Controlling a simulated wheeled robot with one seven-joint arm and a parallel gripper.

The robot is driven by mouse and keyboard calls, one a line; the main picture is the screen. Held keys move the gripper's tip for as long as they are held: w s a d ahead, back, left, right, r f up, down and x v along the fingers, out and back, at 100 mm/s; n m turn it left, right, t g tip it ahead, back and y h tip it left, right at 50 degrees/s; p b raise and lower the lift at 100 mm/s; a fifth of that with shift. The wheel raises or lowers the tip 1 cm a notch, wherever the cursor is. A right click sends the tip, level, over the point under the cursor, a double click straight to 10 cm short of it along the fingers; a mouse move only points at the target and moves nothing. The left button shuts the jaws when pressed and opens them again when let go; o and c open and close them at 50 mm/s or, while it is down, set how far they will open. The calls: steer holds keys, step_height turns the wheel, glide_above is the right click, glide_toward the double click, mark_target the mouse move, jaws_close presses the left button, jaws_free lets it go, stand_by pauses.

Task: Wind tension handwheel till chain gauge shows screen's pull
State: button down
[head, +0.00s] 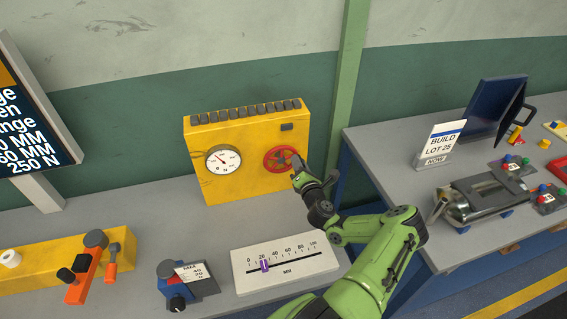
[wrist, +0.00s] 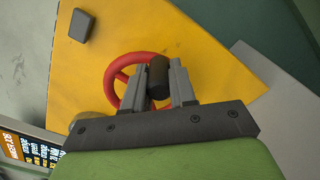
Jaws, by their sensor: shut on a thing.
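The red handwheel (head: 283,160) is on the right front of a yellow box (head: 243,185). My gripper (head: 297,170) is at the wheel's right side. In the wrist view my gripper (wrist: 159,85) is shut on the wheel's dark knob (wrist: 158,72), with the red rim (wrist: 112,88) behind the fingers. The round white chain gauge (head: 223,160) is on the left of the box; its needle points to the upper left, and its numbers are too small to read. The screen (head: 35,115) at the left edge is partly cut off and shows "250 N" on its bottom line.
A white MM scale (head: 285,265) with a purple slider lies in front of the box. A small blue device (head: 180,285) and a yellow block with orange levers (head: 60,265) stand to the left. A second bench (head: 400,165) is at right.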

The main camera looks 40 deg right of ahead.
steer(key=shift+w+a+f, duration=0.1)
steer(key=shift+a+f, duration=0.1)
steer(key=shift+f, duration=0.3)
steer(key=shift+w+a+f, duration=0.1)
steer(key=shift+a+f, duration=0.05)
steer(key=shift+f, duration=0.35)
